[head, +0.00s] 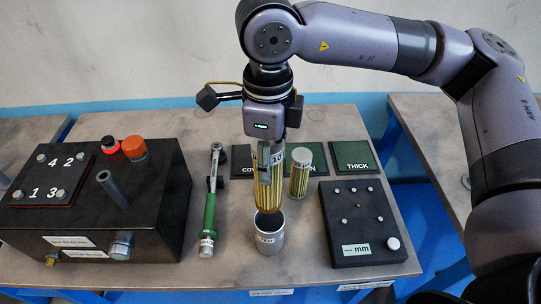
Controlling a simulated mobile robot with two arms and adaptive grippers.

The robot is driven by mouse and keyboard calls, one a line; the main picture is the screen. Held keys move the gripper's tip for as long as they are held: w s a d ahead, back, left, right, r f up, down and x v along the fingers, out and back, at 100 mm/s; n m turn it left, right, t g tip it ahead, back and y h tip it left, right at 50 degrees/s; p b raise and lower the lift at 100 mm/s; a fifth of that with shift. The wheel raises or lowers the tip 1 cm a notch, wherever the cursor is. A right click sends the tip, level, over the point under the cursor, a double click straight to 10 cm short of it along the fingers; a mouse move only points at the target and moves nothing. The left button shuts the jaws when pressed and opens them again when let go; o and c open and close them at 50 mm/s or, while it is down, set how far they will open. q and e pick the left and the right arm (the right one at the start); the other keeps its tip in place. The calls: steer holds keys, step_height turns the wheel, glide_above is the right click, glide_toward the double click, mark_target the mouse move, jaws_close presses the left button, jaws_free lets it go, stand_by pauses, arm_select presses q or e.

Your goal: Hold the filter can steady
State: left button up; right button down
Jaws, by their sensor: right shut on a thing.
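My right gripper (268,158) points straight down over the table, shut on a yellow pleated filter (264,194). The filter is upright, and part of its upper end is hidden by the fingers, near a label that reads 10. Directly below it stands a grey metal can (269,243), open at the top, with a white label. The filter's lower end is at the can's rim in this view; I cannot tell whether they touch. No gripper is on the can. My left gripper is not in view.
A second yellow filter (300,174) stands right of the held one, by dark green plates, one marked THICK (356,157). A green-handled wrench (209,216) lies left of the can. A black pinned block (370,243) is at right, a large black box (150,215) at left.

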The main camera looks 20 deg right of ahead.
steer(key=shift+s+d+f+b, duration=0.1)
steer(key=shift+f+b, duration=1.15)
steer(key=shift+f, duration=1.4)
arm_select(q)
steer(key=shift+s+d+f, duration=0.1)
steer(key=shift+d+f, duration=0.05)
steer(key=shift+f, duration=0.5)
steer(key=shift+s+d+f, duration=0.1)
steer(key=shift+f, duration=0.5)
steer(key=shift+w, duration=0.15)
